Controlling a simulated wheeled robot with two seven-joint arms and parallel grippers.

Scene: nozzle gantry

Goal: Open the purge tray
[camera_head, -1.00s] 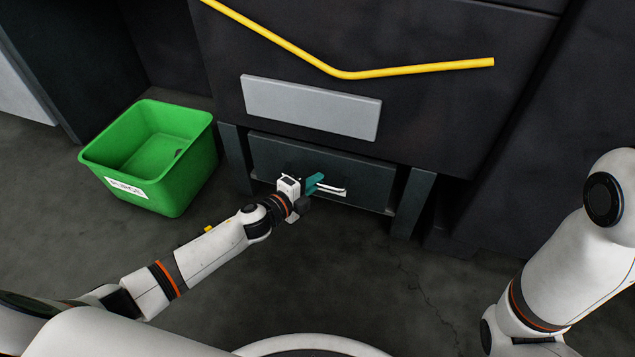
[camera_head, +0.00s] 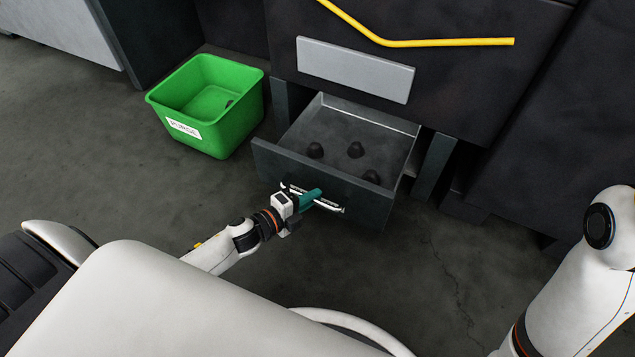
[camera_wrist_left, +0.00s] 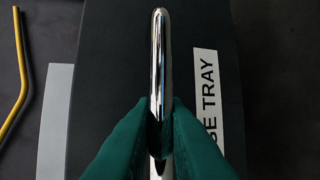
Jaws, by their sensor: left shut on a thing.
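The purge tray (camera_head: 330,176) is a dark drawer under the machine, pulled well out toward me. Several dark lumps (camera_head: 355,150) lie on its floor. Its bright metal handle (camera_head: 331,207) is on the front panel. My left gripper (camera_head: 312,196), with teal fingers, is shut on the handle. In the left wrist view the handle (camera_wrist_left: 159,65) runs between the two teal fingertips (camera_wrist_left: 160,118), beside a white label (camera_wrist_left: 207,105) reading "SE TRAY", partly covered. My right arm shows at the right edge, but its gripper is out of view.
A green bin (camera_head: 207,105) with a white label stands on the floor left of the tray. A machine leg (camera_head: 436,166) stands right of the tray. A yellow bent bar (camera_head: 450,42) and a grey plate (camera_head: 355,69) are on the machine above. The floor to the right is clear.

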